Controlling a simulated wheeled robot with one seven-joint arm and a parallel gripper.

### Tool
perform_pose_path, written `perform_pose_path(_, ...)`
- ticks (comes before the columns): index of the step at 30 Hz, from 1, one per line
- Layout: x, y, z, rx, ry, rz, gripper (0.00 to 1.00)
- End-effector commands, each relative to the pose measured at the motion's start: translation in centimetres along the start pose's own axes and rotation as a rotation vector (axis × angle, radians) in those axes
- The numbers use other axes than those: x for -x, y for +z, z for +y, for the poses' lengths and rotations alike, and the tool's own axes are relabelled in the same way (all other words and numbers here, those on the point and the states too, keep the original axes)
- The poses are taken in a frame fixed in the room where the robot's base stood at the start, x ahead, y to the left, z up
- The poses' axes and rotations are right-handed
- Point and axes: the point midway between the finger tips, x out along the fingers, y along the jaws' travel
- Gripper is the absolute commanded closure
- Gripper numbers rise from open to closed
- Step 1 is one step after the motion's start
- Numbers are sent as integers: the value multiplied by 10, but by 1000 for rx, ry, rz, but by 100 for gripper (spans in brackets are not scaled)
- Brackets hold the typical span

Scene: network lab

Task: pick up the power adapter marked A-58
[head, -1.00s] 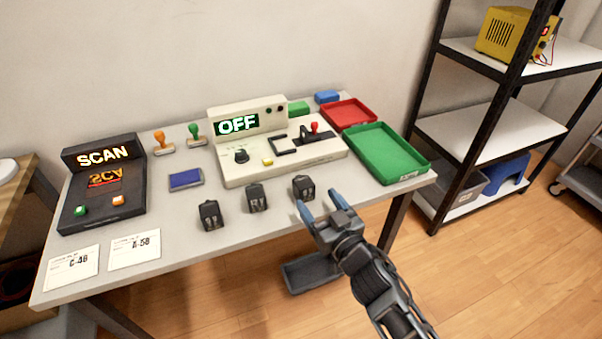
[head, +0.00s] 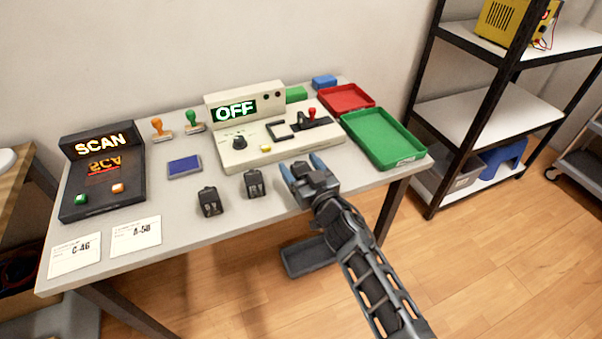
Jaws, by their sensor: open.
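Two black power adapters stand near the table's front edge, a left one (head: 210,201) and a middle one (head: 254,184). Their markings are too small to read, so I cannot tell which is A-58. A third adapter, seen earlier to their right, is hidden behind my gripper (head: 301,167). My gripper is open, its two blue fingertips spread over that spot. I cannot tell whether the hidden adapter is between the fingers. A white card reading A-58 (head: 136,236) lies at the front left of the table.
A card reading C-46 (head: 75,255) lies beside the A-58 card. A dark SCAN device (head: 103,172), a blue pad (head: 184,164), a beige console showing OFF (head: 245,150), a red tray (head: 347,98) and a green tray (head: 385,140) stand on the table (head: 175,265).

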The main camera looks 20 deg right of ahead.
Motion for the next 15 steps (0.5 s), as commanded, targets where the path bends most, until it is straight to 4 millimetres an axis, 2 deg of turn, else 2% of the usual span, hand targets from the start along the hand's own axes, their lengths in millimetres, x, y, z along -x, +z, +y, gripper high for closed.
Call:
perform_pose_path(2,0,0,0,0,0,0,25)
perform_pose_path(15,0,0,0,0,0,0,67)
